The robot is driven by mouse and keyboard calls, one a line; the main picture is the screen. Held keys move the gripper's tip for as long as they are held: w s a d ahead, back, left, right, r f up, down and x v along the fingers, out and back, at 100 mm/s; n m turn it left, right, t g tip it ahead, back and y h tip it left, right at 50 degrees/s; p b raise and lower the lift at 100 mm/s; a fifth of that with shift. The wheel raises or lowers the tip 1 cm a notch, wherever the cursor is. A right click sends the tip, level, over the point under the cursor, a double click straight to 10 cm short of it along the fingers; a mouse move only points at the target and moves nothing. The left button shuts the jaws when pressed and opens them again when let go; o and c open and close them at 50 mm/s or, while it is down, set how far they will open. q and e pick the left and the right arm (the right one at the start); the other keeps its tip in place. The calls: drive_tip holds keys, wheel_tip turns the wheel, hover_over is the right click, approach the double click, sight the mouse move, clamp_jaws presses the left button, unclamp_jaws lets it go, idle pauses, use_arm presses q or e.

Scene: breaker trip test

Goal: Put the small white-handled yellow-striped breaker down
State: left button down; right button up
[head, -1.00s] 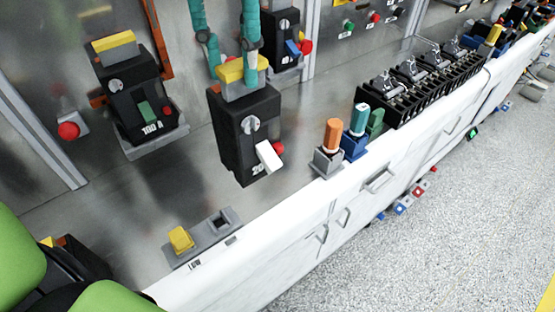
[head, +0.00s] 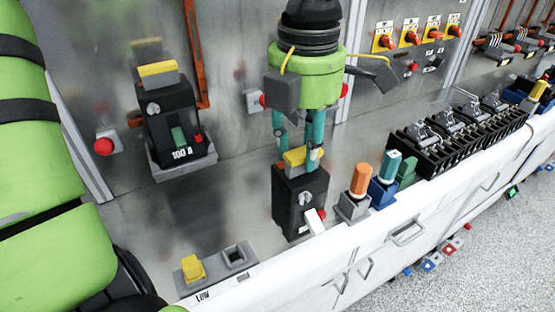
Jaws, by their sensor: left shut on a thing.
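The small breaker (head: 290,205) is a black box with a white handle (head: 314,221) low on its front, a grey knob and a yellow top (head: 298,159). It is upright near the middle of the head view. My left gripper (head: 299,150) comes down from above, its teal fingers shut on the yellow top. The breaker's base is close to the grey bench surface (head: 215,215); I cannot tell whether it touches. My right gripper is not in view.
A larger 100 A breaker (head: 170,118) with a green handle stands at left. A grey plate with a yellow block (head: 192,268) is at the front. Orange (head: 360,180) and teal plugs (head: 388,167) stand close right, before a black rack (head: 455,140). Bare bench lies left of the held breaker.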

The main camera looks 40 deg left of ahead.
use_arm(q)
drive_tip(key=a+f+p, duration=0.2)
drive_tip(key=a+f, duration=0.2)
drive_tip(key=f, duration=0.2)
drive_tip(key=shift+w+a+f, duration=0.25)
drive_tip(key=shift+w+f, duration=0.05)
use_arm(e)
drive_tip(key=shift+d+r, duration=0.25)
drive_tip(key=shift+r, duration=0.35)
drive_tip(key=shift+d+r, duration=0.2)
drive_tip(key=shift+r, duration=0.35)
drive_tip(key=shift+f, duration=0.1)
use_arm(q)
drive_tip(key=shift+f+b, duration=0.15)
drive_tip(key=shift+b, duration=0.15)
drive_tip(key=c, duration=0.9)
unclamp_jaws()
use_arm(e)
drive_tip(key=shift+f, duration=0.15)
